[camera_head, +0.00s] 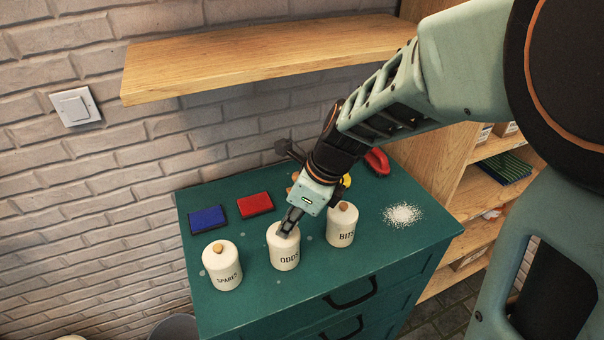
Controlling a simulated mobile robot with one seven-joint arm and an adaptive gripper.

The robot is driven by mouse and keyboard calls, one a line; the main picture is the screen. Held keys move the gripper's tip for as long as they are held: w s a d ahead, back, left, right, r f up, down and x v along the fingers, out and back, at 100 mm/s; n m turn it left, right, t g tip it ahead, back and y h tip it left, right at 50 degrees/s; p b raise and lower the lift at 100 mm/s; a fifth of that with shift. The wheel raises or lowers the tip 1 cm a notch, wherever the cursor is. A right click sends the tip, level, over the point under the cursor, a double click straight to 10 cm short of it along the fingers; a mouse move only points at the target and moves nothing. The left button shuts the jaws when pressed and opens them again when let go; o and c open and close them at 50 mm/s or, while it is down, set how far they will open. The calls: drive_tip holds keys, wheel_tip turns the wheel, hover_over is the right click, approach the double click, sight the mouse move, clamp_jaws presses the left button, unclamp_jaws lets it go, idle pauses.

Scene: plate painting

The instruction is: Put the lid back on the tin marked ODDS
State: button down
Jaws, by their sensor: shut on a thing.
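The cream tin marked ODDS (285,257) stands upright on the green cabinet top, between the SPARES tin and the BITS tin. My gripper (287,229) points down at the top of the ODDS tin, its fingers close together. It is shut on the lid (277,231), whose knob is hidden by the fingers. The cream lid is at the tin's mouth, in line with the body. I cannot tell whether it is fully seated or a little above the rim.
The SPARES tin (222,266) and BITS tin (341,226) stand close on either side, both lidded with wooden knobs. Behind are a blue pad (207,219) and a red pad (255,205). White grains (403,215) lie at right. A wooden shelf (260,60) overhangs behind.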

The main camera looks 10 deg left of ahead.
drive_tip(key=c, duration=1.3)
unclamp_jaws()
drive_tip(key=shift+r, duration=0.1)
wheel_tip(320, 180, up, 7)
drive_tip(key=p, duration=0.7)
clamp_jaws()
